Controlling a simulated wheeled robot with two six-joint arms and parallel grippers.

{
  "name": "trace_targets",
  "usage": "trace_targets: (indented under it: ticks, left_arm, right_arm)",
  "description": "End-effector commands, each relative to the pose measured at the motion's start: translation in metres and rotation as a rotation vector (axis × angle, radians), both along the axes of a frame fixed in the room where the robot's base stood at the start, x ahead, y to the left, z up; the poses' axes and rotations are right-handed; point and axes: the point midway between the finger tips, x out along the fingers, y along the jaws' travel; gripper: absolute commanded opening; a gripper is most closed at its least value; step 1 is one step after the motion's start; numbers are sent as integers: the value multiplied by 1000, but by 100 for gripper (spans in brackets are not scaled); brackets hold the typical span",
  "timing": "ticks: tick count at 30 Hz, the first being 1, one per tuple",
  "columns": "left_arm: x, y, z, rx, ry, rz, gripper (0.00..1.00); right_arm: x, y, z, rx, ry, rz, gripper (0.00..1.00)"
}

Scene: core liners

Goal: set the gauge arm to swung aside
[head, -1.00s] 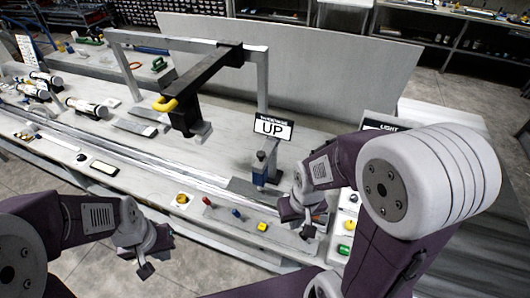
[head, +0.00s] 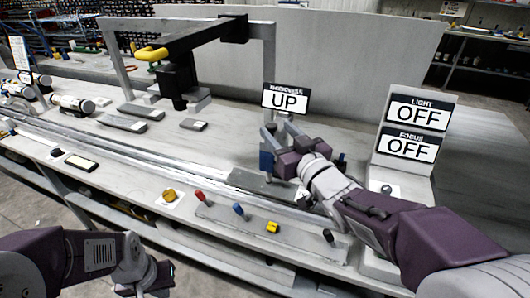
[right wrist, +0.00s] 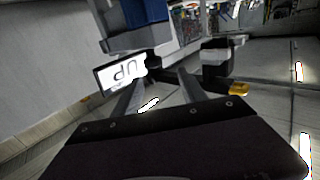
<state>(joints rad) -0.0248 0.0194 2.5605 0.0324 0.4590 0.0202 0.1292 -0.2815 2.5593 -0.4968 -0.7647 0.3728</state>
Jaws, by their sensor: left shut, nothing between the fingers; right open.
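The thickness sign (head: 286,98) reads UP and stands at the back of the bench. Below it is a blue gauge post (head: 266,160), partly hidden by my right gripper. My right gripper (head: 277,134) is open beside the upper part of this post. In the right wrist view, a small black knob (right wrist: 153,64) shows near the open fingertips, with a blue body (right wrist: 142,12) above it. I cannot tell whether the fingers touch the knob. The sign also shows there (right wrist: 120,72), tilted. My left gripper (head: 150,284) is shut and empty in front of the bench.
A panel (head: 412,125) reads LIGHT OFF and FOCUS OFF at the right. Red, blue and yellow controls line the front edge.

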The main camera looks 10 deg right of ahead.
Motion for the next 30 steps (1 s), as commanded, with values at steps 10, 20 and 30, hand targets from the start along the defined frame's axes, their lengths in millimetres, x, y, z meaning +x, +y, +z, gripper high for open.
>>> trace_targets:
  ticks: [10, 20, 30]
  left_arm:
    - [0, 0, -15, 0, -2, 0, 0]
    - [0, 0, -14, 0, -1, 0, 0]
    - [0, 0, -14, 0, -1, 0, 0]
  right_arm:
    - [5, -4, -13, 0, -6, -14, 49]
    - [68, 8, -15, 0, -5, -14, 49]
    - [89, 12, -15, -1, -6, -16, 49]
